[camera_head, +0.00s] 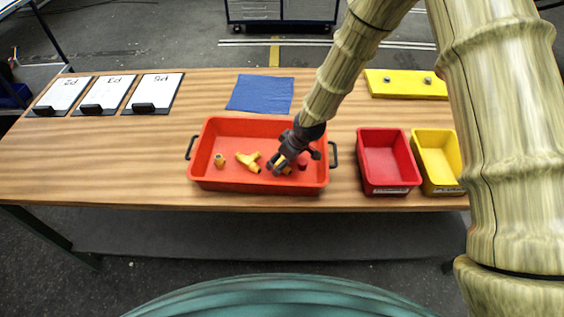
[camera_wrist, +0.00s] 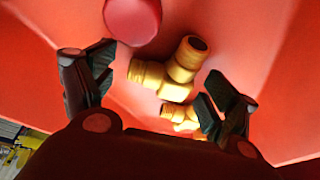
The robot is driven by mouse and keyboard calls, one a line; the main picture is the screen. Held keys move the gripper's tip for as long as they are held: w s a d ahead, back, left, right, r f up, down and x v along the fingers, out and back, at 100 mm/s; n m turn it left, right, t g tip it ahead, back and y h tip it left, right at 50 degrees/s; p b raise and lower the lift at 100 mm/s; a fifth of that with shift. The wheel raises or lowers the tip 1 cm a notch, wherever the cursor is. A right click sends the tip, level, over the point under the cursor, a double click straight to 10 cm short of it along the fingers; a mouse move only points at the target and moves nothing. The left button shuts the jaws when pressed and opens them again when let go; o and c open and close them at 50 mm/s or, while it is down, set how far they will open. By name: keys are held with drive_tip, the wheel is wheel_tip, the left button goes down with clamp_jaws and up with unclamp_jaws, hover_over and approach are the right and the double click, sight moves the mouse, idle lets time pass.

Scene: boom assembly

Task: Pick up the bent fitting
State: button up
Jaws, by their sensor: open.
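The bent fitting, a yellow elbow with a dark open end, lies in the orange tray (camera_head: 210,178). In the head view the bent fitting (camera_head: 287,170) is mostly hidden by my gripper (camera_head: 279,164), which is over the right half of the tray. In the wrist view my gripper (camera_wrist: 157,75) is open, its dark fingers spread, with nothing held.
A red round part (camera_wrist: 132,18) is close to the elbow. A red bin (camera_head: 388,189) and a yellow bin (camera_head: 440,189) stand right of the tray.

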drive_tip(key=c, duration=1.2)
